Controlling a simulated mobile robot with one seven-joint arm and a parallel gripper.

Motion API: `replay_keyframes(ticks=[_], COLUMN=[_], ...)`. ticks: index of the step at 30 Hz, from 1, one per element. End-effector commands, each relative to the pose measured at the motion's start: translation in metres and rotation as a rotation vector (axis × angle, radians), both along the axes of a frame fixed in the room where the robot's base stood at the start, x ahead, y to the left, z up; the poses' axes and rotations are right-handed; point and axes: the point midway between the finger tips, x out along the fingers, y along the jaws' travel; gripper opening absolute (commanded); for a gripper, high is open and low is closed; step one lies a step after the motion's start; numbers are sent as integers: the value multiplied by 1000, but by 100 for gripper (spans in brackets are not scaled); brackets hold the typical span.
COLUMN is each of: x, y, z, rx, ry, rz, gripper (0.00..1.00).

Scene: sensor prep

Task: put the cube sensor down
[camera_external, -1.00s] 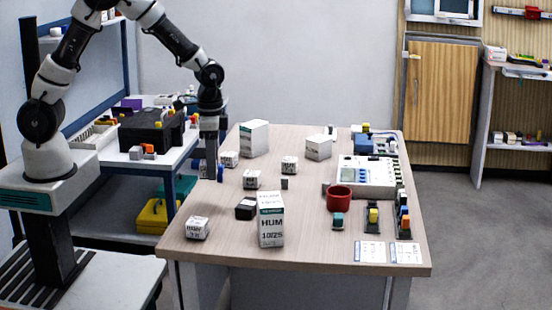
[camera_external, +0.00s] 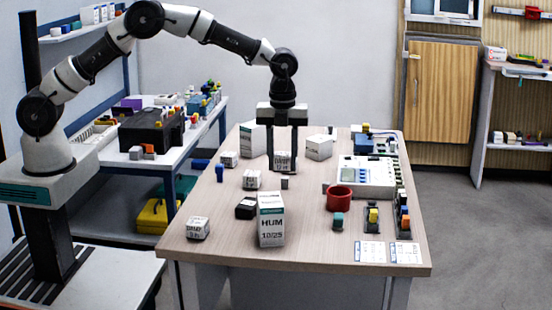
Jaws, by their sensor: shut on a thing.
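A small white cube with dark lettering (camera_external: 282,160) is between the two long fingers of my gripper (camera_external: 282,165), toward the back middle of the wooden table (camera_external: 310,215). My gripper points straight down and is shut on this cube. The fingers cover its sides. I cannot tell whether its underside touches the table or hangs just above it. Similar white cubes stand at the left (camera_external: 229,159), nearer the middle (camera_external: 251,179) and at the front left (camera_external: 198,228).
A tall white HUM box (camera_external: 271,220) stands at the front beside a black box (camera_external: 245,208). White boxes (camera_external: 253,137) (camera_external: 318,147) flank my gripper. A small blue object (camera_external: 220,172) stands left. Some front-right tabletop is clear.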

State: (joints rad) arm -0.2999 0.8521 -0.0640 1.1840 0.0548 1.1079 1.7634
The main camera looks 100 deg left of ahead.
Motion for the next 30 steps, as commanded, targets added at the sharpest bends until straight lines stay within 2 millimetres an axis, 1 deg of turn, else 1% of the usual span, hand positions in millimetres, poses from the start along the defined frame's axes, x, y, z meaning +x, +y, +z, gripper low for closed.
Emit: replay_keyframes(ticks=[2, 9, 17, 21, 24, 30], x=[3, 3, 3, 3, 3, 4], y=[0, -1, -1, -1, -1, 0], z=[-7, -51, -73, -94, -100, -100], rx=[-1, -1, -1, -2, -1, -1], ry=[1, 2, 0, 1, -1, -2], rz=[-32, -44, -42, -42, -42, -42], gripper=[13, 13, 13, 13, 13, 13])
